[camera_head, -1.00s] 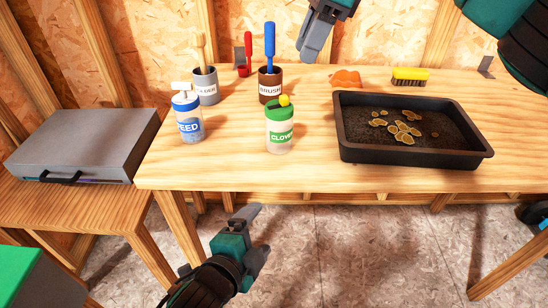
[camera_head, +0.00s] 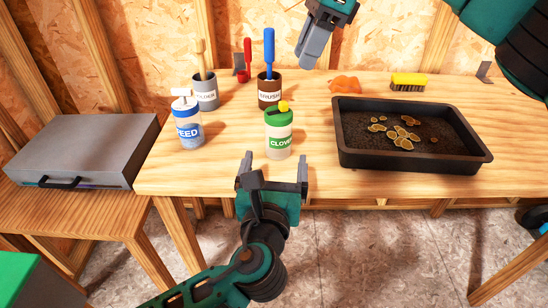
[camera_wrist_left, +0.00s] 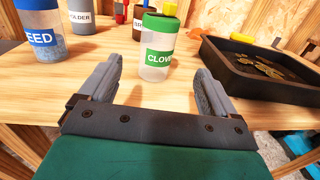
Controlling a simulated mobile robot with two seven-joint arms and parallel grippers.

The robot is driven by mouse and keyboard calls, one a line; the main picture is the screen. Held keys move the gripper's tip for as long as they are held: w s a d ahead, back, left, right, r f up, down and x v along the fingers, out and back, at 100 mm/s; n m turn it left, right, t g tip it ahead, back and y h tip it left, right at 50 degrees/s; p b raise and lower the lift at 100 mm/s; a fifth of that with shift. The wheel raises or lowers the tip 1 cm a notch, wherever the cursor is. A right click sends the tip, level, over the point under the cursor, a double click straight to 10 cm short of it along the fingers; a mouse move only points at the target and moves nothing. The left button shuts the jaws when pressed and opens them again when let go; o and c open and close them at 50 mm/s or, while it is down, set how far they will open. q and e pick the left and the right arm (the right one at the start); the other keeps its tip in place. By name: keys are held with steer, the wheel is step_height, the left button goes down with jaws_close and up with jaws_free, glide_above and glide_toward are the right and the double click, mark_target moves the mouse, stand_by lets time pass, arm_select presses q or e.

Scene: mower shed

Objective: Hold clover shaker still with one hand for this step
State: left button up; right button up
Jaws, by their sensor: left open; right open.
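The clover shaker (camera_head: 279,134) stands upright on the workbench, with a green lid, a yellow knob and a green label. It also shows in the left wrist view (camera_wrist_left: 158,50), ahead of and between the fingers. My left gripper (camera_head: 273,166) is open and empty at the bench's front edge, just short of the shaker and not touching it. In the left wrist view, its fingers (camera_wrist_left: 158,82) are spread to either side of the shaker's line. My right gripper (camera_head: 305,58) hangs over the back of the bench, behind the shaker and well apart from it.
A weed bottle (camera_head: 189,122) stands left of the shaker. A holder cup (camera_head: 205,92) and a brush cup (camera_head: 270,90) stand behind. A black tray (camera_head: 400,165) of soil lies to the right. An orange cloth-like item (camera_head: 345,84) and a yellow brush (camera_head: 409,82) lie at the back.

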mark_target(279, 125)
arm_select(q)
steer(key=shift+w+a, duration=0.1)
steer(key=shift+w, duration=0.3)
steer(key=w, duration=0.8)
steer(key=w+d, duration=0.1)
steer(key=w, duration=0.3)
steer(key=shift+c, duration=0.2)
steer(key=c, duration=1.1)
